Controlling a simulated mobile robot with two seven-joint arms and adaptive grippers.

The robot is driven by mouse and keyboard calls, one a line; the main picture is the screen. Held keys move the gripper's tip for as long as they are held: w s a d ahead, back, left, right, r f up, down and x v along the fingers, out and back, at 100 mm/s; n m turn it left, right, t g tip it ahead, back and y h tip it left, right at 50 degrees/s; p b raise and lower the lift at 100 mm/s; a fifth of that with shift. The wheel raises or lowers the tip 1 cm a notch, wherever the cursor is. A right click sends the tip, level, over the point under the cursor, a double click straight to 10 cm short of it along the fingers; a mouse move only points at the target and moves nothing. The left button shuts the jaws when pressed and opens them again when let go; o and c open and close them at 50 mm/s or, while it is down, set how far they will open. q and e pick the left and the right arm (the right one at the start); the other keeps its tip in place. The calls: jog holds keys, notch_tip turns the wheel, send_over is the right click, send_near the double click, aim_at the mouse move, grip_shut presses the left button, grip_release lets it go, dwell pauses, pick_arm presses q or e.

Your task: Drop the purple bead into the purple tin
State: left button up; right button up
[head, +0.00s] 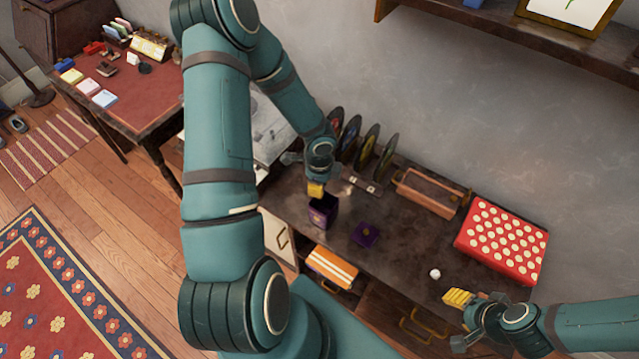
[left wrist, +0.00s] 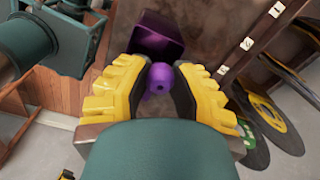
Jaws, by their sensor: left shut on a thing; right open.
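The purple bead (left wrist: 160,80) is held between the yellow fingertips of my left gripper (left wrist: 158,84) in the left wrist view. In the head view, my left gripper (head: 316,190) is just above and behind the purple tin (head: 323,212); I cannot make out the bead there. The tin stands upright on the dark cabinet top, its top seemingly open. It also shows in the left wrist view (left wrist: 155,35), beyond the bead. A flat purple piece (head: 366,235), perhaps its lid, lies to its right. My right gripper (head: 459,298) is open and empty at the lower right.
A white ball (head: 435,273) lies near my right gripper. A red spotted box (head: 502,241) and a copper-coloured tray (head: 430,194) stand at the right and back. Upright discs (head: 366,150) stand behind the left gripper. The middle of the cabinet top (head: 400,232) is clear.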

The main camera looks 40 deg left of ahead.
pick_arm(q)
jog(key=o, duration=0.8)
notch_tip(320, 180, up, 12)
jog(key=shift+r, duration=0.1)
dwell(0.4)
